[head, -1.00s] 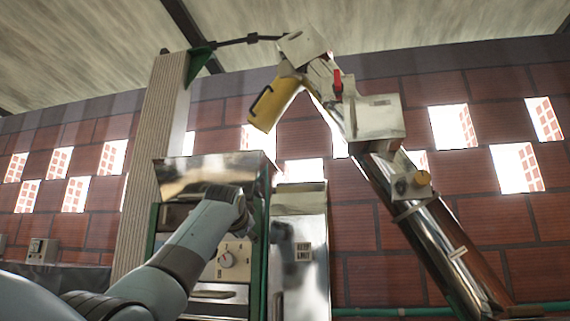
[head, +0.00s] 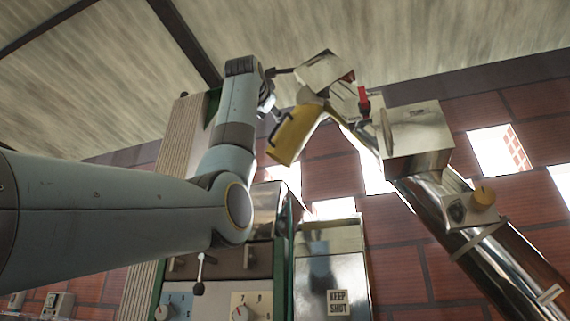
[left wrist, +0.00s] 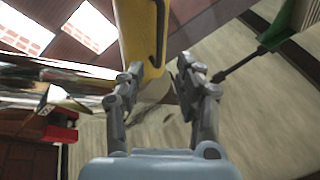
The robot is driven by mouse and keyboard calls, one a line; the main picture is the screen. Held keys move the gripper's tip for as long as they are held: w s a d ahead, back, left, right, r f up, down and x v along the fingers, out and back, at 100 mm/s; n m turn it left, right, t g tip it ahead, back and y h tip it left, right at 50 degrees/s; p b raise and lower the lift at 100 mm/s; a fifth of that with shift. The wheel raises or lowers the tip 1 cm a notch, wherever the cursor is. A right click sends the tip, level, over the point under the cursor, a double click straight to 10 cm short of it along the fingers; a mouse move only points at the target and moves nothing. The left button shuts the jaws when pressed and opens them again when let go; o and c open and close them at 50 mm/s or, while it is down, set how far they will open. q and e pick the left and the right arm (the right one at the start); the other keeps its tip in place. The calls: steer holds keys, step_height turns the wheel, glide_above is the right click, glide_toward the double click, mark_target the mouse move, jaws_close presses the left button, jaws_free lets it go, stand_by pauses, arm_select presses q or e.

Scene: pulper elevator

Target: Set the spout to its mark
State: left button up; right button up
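The spout is the yellow chute (head: 293,133) with a black handle (head: 277,128) on its side. It hangs tilted down to the left from the elevator head. In the left wrist view the yellow spout (left wrist: 139,32) comes down from the top, its handle (left wrist: 160,30) along its right edge. My left gripper (head: 268,101) is just left of and above the handle in the head view. In the left wrist view its fingers (left wrist: 160,72) are apart, with the spout and handle beyond them and nothing visibly held. I cannot make out a mark. My right gripper is out of view.
A red lever (head: 364,101) and a metal box (head: 417,140) are right of the spout, on top of the slanted metal tube (head: 490,262). A dark rod and green bracket (left wrist: 279,30) are close on the right in the wrist view. Cabinets with knobs (head: 241,313) stand below.

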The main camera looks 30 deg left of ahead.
mark_target(278, 125)
arm_select(q)
steer(key=p+x, duration=0.5)
steer(key=x, duration=0.3)
steer(key=shift+r, duration=0.15)
steer(key=shift+p+x, duration=0.5)
steer(key=shift+x, duration=0.45)
steer(key=shift+w+a+f, duration=0.1)
steer(key=shift+w+f, duration=0.05)
steer(key=shift+f, duration=0.05)
steer(key=shift+c, duration=1)
steer(key=c, duration=0.4)
jaws_close()
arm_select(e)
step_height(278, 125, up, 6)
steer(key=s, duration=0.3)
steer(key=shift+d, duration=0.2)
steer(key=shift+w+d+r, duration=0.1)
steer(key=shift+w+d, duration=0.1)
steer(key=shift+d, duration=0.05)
